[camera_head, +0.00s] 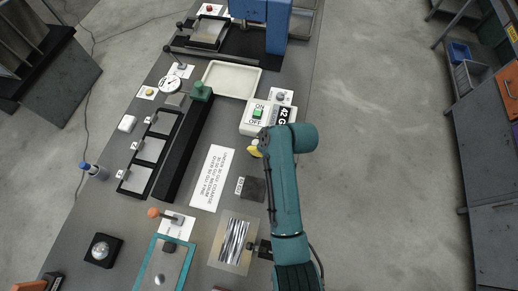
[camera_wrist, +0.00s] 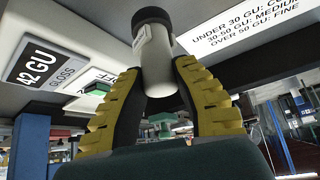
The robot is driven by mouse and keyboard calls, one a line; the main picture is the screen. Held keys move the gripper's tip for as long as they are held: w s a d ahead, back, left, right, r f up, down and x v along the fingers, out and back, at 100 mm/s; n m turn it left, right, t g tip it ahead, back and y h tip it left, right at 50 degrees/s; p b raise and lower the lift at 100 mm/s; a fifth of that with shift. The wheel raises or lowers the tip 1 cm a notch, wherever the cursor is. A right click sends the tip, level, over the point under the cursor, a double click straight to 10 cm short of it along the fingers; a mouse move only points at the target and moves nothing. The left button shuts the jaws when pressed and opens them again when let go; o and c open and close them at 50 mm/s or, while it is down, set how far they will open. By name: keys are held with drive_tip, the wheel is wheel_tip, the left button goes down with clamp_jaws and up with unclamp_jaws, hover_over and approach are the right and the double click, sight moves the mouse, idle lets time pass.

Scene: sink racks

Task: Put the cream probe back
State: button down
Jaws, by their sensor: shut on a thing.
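The cream probe (camera_wrist: 157,48) is a pale cylinder with a black end, seen large in the wrist view. My gripper (camera_wrist: 158,72) is shut on it, with ridged yellow fingers on both sides. In the head view my gripper (camera_head: 255,149) is just below the white gloss meter (camera_head: 250,127), and the arm hides most of the probe. The meter reads 42 GU and has a green ON/OFF switch (camera_head: 258,112). The meter also shows at left in the wrist view (camera_wrist: 62,28). I cannot tell how high the probe is above the bench.
A dark square block (camera_head: 254,189) with a small label lies below my gripper. A printed sheet (camera_head: 213,178), a long black bar (camera_head: 186,150) and an empty cream tray (camera_head: 232,79) lie to the left. A striped metal plate (camera_head: 235,243) lies nearer. A blue machine (camera_head: 264,22) stands behind.

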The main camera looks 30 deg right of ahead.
drive_tip(key=shift+f, duration=1.8)
drive_tip(key=shift+f, duration=0.1)
drive_tip(key=c, duration=0.9)
unclamp_jaws()
